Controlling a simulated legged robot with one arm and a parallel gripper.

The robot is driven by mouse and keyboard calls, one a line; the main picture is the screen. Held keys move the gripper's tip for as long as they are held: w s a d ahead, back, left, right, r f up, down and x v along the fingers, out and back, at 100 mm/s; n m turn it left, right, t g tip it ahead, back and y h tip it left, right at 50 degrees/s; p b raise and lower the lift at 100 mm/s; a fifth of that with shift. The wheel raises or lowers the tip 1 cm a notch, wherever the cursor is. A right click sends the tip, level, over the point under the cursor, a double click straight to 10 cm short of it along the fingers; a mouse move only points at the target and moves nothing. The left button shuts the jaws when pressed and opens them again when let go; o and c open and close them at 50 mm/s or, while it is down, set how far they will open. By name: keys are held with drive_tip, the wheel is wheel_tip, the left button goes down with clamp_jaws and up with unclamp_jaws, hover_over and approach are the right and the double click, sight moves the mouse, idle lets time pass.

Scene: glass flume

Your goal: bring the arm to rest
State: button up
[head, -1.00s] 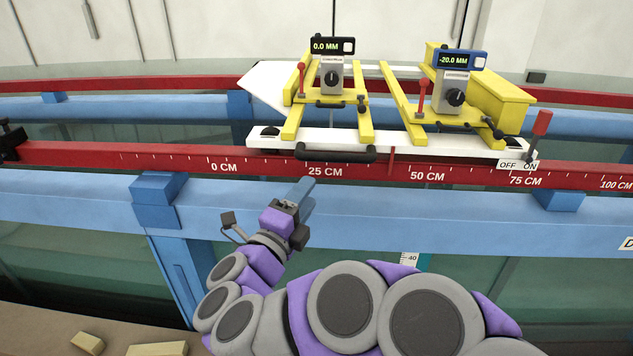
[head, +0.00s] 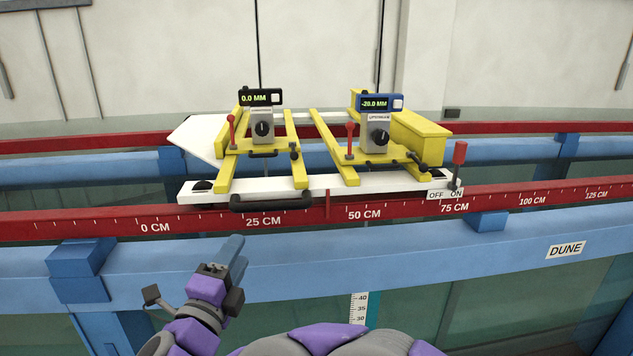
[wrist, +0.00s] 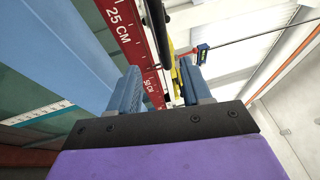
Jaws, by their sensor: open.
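My gripper (head: 233,254) is in front of the flume's blue near beam, low and left of centre in the head view. It points up toward the red rail. In the wrist view its two blue fingers (wrist: 160,92) stand apart with nothing between them, so it is open and empty. My grey and purple arm folds along the bottom of the head view, partly cut off by the frame edge.
The red scale rail (head: 400,209) runs across the flume above the blue beam (head: 400,263). A white carriage (head: 330,184) with a black handle (head: 270,200) bears two yellow gauge frames, with displays 0.0 MM (head: 260,97) and -20.0 MM (head: 380,103). A red-knobbed switch lever (head: 459,153) stands at its right end.

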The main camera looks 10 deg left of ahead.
drive_tip(key=s+d+f+n+g+y+b, duration=0.3)
drive_tip(key=s+d+f+n+g+y, duration=0.15)
drive_tip(key=d+f+n+g, duration=0.4)
drive_tip(key=s+d+f+n+g+y+b, duration=0.3)
drive_tip(key=s+d+f+n+g, duration=0.4)
drive_tip(key=f+n, duration=0.4)
drive_tip(key=s+d+f+g+h, duration=0.2)
drive_tip(key=s+d+g, duration=0.1)
drive_tip(key=s+d, duration=0.5)
drive_tip(key=s+d+f+g+h+b, duration=0.1)
drive_tip(key=s+d+f+g+h, duration=0.2)
drive_tip(key=s+d, duration=0.6)
drive_tip(key=shift+s+d+n, duration=0.3)
drive_tip(key=shift+d+n, duration=0.05)
drive_tip(key=shift+d, duration=0.4)
